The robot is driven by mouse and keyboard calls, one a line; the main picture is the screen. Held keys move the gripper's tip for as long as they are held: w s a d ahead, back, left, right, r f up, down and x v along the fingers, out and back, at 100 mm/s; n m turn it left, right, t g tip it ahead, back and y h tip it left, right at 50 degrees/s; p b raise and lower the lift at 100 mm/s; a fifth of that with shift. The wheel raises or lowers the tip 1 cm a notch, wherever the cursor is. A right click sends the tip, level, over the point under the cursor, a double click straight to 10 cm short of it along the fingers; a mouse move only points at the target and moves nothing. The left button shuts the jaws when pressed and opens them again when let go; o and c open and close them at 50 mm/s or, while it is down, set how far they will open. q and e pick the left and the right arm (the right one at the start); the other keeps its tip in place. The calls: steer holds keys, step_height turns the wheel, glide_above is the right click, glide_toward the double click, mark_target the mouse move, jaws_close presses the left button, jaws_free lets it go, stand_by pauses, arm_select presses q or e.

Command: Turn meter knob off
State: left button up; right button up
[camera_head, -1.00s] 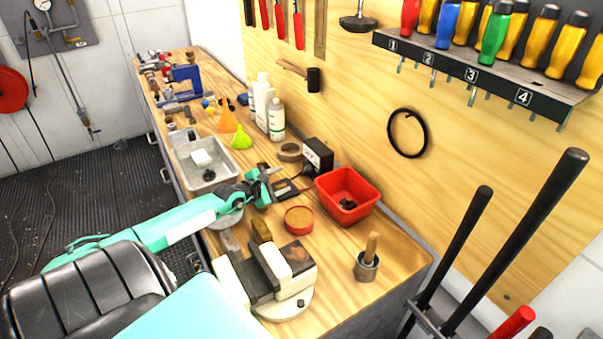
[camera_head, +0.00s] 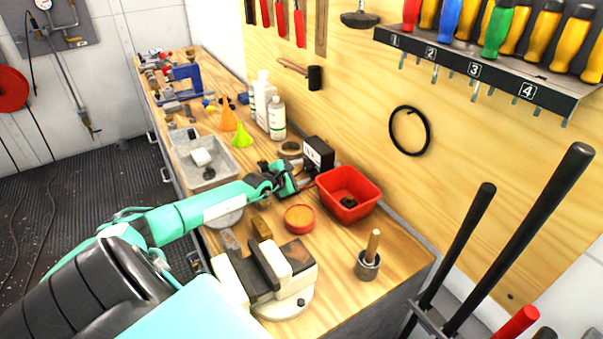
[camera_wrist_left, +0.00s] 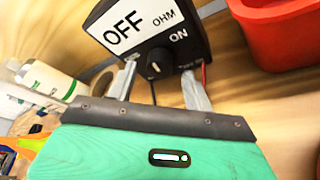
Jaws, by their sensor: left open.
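The meter (camera_head: 318,154) is a black box with a white face, standing on the bench by the wooden back wall. In the left wrist view the meter face (camera_wrist_left: 135,27) reads OFF, OHM and ON. Its round black knob (camera_wrist_left: 158,62) sits below the lettering, with a light mark on it. My left gripper (camera_head: 296,180) is in front of the meter. In the left wrist view its two fingers (camera_wrist_left: 160,82) are apart, one on each side of the knob, with nothing between them gripped. Contact with the knob cannot be told. My right gripper is not in view.
A red bin (camera_head: 347,195) stands close to the right of the meter. A round red tin (camera_head: 299,218) and a vise (camera_head: 272,272) are nearer. White bottles (camera_head: 276,118), funnels (camera_head: 242,136) and a metal tray (camera_head: 212,173) stand to the left.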

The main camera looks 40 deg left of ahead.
arm_select(q)
steer(key=shift+w, duration=0.35)
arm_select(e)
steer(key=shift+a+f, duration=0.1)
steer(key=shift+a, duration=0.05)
arm_select(q)
steer(key=shift+c, duration=0.2)
